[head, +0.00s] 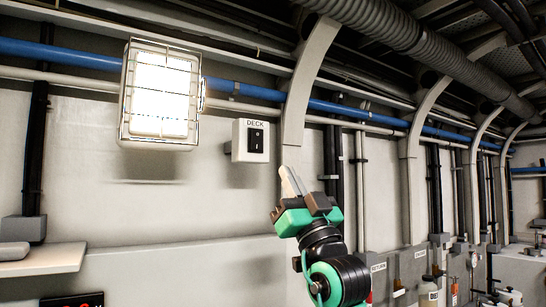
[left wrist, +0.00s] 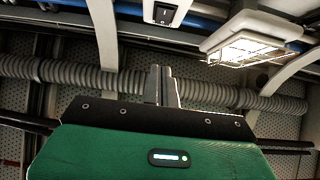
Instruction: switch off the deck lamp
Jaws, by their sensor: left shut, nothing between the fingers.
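The deck lamp (head: 160,95) is a caged rectangular light on the wall at upper left, and it glows bright white. It also shows lit in the left wrist view (left wrist: 245,47). Right of it is a white switch box (head: 238,141) labelled DECK, with a black rocker switch (head: 256,141). The switch also shows at the top edge of the left wrist view (left wrist: 164,14). My left gripper (head: 291,181) is shut and empty, its fingers pointing up, below and right of the switch box and apart from it. My right gripper is in neither view.
A blue pipe (head: 60,54) runs along the wall behind the lamp. A curved white frame rib (head: 297,100) stands just right of the switch box. A shelf (head: 45,262) juts out at lower left. The wall below the lamp and switch is bare.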

